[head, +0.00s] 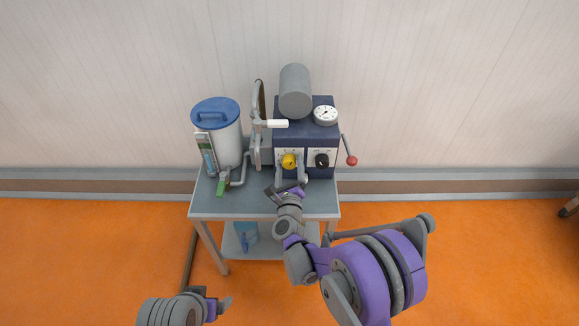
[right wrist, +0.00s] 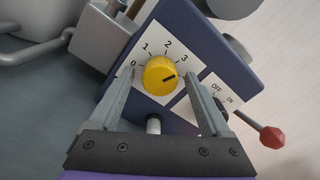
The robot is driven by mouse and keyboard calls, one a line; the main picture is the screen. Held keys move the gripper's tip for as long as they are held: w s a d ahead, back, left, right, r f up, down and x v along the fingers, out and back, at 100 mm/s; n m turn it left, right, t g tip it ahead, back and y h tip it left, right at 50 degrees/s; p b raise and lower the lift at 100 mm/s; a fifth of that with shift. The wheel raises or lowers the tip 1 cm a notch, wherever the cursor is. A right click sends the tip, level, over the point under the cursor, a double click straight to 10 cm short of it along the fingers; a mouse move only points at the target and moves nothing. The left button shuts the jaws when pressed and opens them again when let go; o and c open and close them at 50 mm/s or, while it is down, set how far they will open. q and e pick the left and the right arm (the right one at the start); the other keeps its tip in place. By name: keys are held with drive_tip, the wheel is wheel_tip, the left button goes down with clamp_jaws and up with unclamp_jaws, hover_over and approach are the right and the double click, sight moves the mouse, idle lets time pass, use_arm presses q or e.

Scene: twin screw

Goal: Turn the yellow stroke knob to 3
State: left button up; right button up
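The yellow stroke knob (head: 288,161) is on a white plate on the front of the dark blue box. In the right wrist view the knob (right wrist: 158,72) has the numbers 0, 1, 2 and 3 around it. A short dark mark on its face points to the right, somewhat below the 3; its exact setting is hard to read. My right gripper (right wrist: 157,78) is open, with one finger on each side of the knob; contact is not clear. In the head view the right gripper (head: 287,188) is just in front of the box. My left gripper (head: 217,304) is low, away from the table.
A black OFF/ON knob (head: 322,160) sits right of the yellow one. A red-tipped lever (head: 351,160) sticks out at the box's right. A blue-lidded container (head: 215,112) and a green-handled pipe (head: 222,187) stand left on the grey table (head: 208,206).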

drive_tip(key=s, duration=1)
drive_tip(key=shift+s+p, duration=0.4)
drive_tip(key=shift+r, duration=0.1)
